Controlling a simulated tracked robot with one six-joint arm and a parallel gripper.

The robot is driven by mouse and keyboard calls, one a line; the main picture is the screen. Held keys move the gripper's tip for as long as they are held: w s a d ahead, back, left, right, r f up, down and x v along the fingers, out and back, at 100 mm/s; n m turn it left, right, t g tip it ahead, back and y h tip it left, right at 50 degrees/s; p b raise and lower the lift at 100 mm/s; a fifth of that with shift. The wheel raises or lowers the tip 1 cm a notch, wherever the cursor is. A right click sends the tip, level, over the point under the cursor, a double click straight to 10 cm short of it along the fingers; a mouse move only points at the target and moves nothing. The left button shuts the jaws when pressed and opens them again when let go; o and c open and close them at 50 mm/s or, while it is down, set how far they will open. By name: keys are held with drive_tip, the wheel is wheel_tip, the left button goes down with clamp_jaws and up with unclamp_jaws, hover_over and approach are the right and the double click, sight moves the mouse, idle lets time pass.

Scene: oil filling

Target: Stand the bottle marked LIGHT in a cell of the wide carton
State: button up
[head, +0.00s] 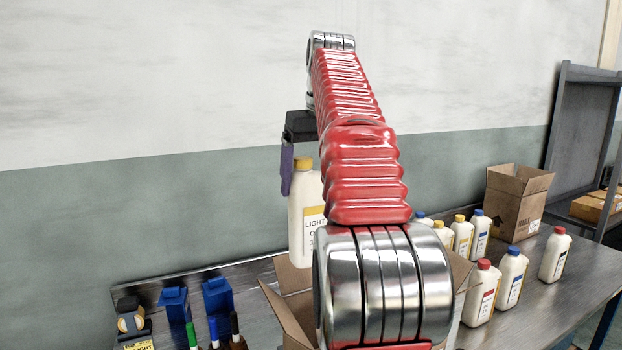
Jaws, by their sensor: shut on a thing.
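The LIGHT bottle (307,213) is cream-white with a yellow cap and a label reading LIGHT. It hangs upright beside my red arm in the head view. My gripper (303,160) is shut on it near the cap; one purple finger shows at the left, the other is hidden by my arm. Below the bottle is an open cardboard carton (287,306) on the bench. My arm covers most of this carton, so its cells and the gap between it and the bottle do not show clearly.
Several white bottles with blue, yellow and red caps (480,293) stand on the bench right of the carton. A smaller open box (517,205) stands behind them. Blue holders (217,297) and markers (213,332) are at the lower left. A grey shelf (581,128) stands at the right.

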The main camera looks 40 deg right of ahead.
drive_tip(key=shift+f, duration=3.5)
drive_tip(key=shift+s+f, duration=0.15)
drive_tip(key=shift+f, duration=1.1)
